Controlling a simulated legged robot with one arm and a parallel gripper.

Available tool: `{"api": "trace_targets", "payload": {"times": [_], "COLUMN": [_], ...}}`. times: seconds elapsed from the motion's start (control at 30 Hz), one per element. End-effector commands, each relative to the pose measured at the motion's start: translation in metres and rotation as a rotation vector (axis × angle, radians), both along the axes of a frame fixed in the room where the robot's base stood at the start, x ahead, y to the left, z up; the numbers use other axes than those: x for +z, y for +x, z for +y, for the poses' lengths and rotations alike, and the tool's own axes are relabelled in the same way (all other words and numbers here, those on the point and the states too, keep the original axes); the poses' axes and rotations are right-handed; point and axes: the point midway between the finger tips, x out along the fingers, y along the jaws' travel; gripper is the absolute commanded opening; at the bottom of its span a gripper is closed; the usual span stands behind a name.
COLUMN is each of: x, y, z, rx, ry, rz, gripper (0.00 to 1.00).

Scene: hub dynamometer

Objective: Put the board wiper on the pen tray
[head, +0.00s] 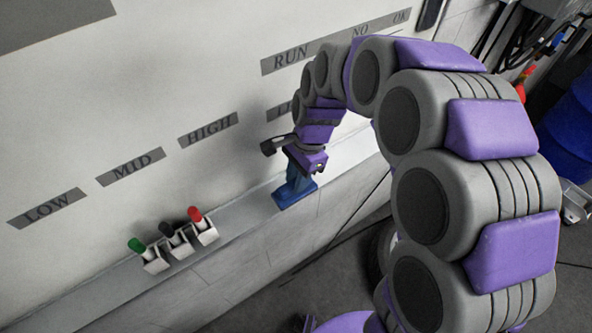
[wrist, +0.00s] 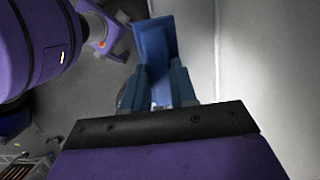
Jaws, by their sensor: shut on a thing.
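The board wiper (head: 295,197) is a blue block, held at the end of my arm by the wall ledge in the head view. My gripper (head: 299,178) is shut on it from above. In the wrist view the wiper (wrist: 155,38) sits between the two blue-grey fingers of my gripper (wrist: 158,82), and its far end sticks out beyond them. The pen tray (head: 238,214) is the long pale ledge below the whiteboard. The wiper is at this ledge, near its outer edge; I cannot tell whether it touches it.
Three holders with green, black and red markers (head: 172,238) stand on the ledge to the left of the wiper. The ledge between them and the wiper is bare. The whiteboard (head: 120,120) with printed labels rises behind. A blue drum (head: 570,125) stands at the right.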

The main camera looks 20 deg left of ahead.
Motion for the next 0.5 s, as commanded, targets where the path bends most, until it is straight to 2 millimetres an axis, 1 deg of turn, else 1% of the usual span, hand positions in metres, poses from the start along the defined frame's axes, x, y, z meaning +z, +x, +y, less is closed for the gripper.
{"api": "trace_targets", "payload": {"times": [0.03,0.1,0.2,0.37,0.43,0.5], "x": [-0.002,0.000,0.000,0.002,0.001,0.000], "y": [0.009,0.019,0.030,0.040,0.041,0.044], "z": [0.004,0.004,0.001,-0.003,0.001,0.009], "rx": [0.000,-0.002,-0.002,-0.005,-0.004,-0.004], "ry": [0.003,0.008,0.017,0.025,0.023,0.018], "rz": [0.000,-0.001,0.001,0.001,0.000,-0.001], "gripper": [0.00,0.00,0.00,0.00,0.00,0.00]}}
